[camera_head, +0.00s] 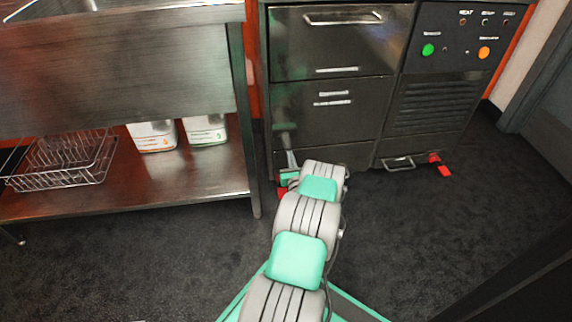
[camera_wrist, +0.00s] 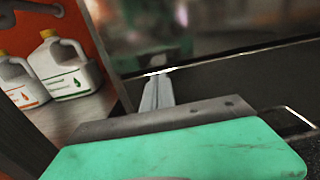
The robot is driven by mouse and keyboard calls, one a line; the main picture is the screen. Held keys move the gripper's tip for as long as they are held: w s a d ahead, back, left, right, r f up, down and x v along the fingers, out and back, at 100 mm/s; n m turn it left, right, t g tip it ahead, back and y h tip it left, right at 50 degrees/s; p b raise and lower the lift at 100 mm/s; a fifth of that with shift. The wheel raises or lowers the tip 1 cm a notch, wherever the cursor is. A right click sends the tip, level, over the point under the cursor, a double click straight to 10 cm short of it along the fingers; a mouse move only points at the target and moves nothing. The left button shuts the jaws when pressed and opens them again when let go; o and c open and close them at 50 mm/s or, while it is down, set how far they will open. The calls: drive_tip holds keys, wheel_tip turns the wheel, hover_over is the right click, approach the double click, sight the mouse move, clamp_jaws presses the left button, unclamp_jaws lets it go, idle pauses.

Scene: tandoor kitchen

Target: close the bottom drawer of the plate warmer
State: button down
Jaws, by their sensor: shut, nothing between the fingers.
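The plate warmer (camera_head: 335,110) is a dark steel cabinet with stacked drawer fronts left of its control panel. The bottom drawer (camera_head: 350,156) is the low dark front near the floor, partly hidden by my arm. It looks flush or nearly flush; I cannot tell whether a small gap remains. My gripper (camera_head: 287,140) is at the cabinet's lower left front, its fingers together and empty. In the wrist view the fingers (camera_wrist: 157,92) point at a dark panel with a bright upper edge, close to it; contact is unclear.
A steel table (camera_head: 120,185) stands at the left, with a wire basket (camera_head: 65,165) and white jugs (camera_head: 205,130) on its lower shelf. Its leg (camera_head: 247,150) is close to my gripper. A low handle (camera_head: 398,163) shows at the right. Dark floor (camera_head: 430,230) is clear there.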

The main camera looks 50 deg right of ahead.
drive_tip(key=shift+w+d+r, duration=0.2)
drive_tip(key=shift+w+r, duration=0.1)
drive_tip(key=shift+d, duration=0.1)
drive_tip(key=p+v, duration=0.6)
drive_tip(key=v, duration=0.8)
drive_tip(key=shift+s+a+f, duration=0.25)
drive_tip(key=shift+s, duration=0.1)
